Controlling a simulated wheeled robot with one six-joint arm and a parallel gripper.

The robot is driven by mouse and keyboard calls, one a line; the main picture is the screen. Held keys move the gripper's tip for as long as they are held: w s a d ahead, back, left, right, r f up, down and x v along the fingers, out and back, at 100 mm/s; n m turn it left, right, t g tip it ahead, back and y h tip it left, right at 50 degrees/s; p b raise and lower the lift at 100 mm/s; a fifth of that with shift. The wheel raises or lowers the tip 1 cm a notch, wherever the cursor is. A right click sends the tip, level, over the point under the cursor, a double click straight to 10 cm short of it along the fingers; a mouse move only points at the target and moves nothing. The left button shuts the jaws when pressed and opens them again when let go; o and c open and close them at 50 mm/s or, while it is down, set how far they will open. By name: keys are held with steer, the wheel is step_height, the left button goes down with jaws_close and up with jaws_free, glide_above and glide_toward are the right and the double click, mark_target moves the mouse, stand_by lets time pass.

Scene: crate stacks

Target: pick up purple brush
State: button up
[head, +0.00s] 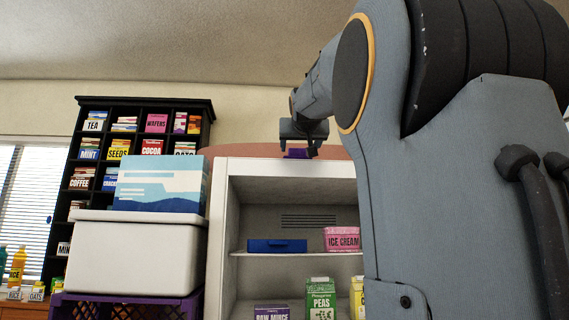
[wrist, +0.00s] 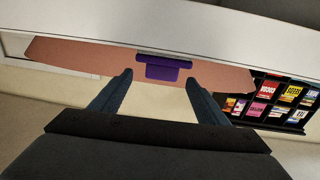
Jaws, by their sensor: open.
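The purple brush (head: 297,153) shows as a small purple patch at the top edge of the white open-fronted cabinet (head: 222,215), partly hidden by my gripper. In the wrist view the purple brush (wrist: 163,70) has a flat block-like part and a darker strip along its upper edge, beside a white edge. My gripper (head: 300,142) is just above the brush in the head view. In the wrist view its two fingers (wrist: 158,77) are spread apart, with the brush between and slightly beyond the tips. No contact is visible.
A salmon-coloured panel (wrist: 80,58) shows around the brush. The cabinet holds a blue box (head: 277,246), an ice cream box (head: 342,239) and cartons. To its left, a blue-and-white box (head: 160,184) sits on a white bin (head: 135,258). A black shelf (head: 140,104) stands behind.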

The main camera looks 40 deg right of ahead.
mark_target(298, 152)
steer(key=shift+p+x, duration=1.4)
steer(key=shift+x, duration=1.6)
steer(key=shift+a+f, duration=0.1)
steer(key=shift+f, duration=0.05)
steer(key=c, duration=1.1)
steer(key=shift+c, duration=0.2)
